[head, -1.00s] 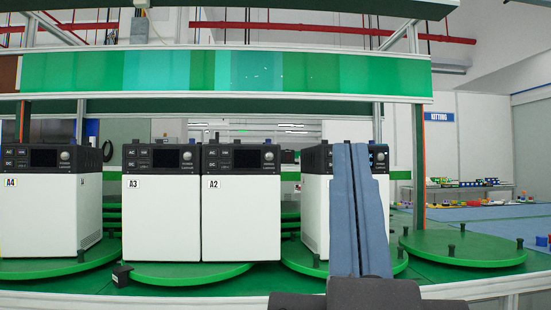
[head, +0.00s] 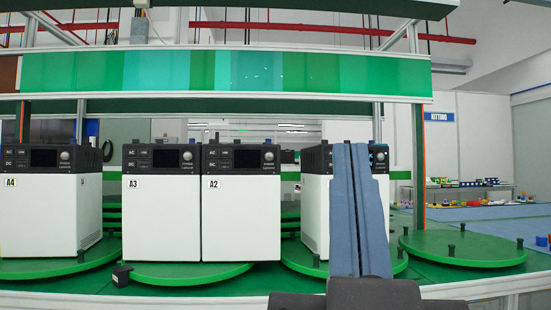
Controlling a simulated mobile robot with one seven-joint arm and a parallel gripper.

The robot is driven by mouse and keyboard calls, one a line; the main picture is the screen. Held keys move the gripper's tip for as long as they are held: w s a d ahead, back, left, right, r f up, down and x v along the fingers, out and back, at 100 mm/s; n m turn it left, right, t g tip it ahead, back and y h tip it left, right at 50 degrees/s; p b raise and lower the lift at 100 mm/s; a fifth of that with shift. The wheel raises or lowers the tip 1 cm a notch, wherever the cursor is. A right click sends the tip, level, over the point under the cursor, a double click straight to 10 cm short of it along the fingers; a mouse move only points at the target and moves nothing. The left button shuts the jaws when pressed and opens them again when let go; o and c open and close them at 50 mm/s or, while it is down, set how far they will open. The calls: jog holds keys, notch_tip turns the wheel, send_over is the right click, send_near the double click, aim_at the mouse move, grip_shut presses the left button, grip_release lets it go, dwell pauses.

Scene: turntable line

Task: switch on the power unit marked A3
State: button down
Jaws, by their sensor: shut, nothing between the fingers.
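The power unit marked A3 (head: 160,215) is a white box with a black front panel on top, standing upright left of centre on a green turntable (head: 190,277). Its panel (head: 160,157) has AC and DC markings at left, a dark screen (head: 165,158) and a round knob (head: 187,156). The screen shows no lit figures. My gripper (head: 351,147) points away from me at right of centre, with its blue fingers together and empty. It is well to the right of A3 and hides much of another unit. Whether it touches that unit cannot be told.
Unit A2 (head: 241,215) stands close against A3 on the right. Unit A4 (head: 45,215) stands at the left. The partly hidden unit (head: 315,220) is behind my gripper. An empty turntable (head: 462,250) lies at right. A green overhead panel (head: 225,72) spans above the units.

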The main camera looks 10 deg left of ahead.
dwell(0.4)
notch_tip(320, 180, up, 42)
jog(key=p, duration=4.1)
jog(key=shift+f+p, duration=0.2)
jog(key=shift+p, duration=0.1)
jog(key=shift+w+a, duration=0.1)
jog(key=shift+a, duration=0.05)
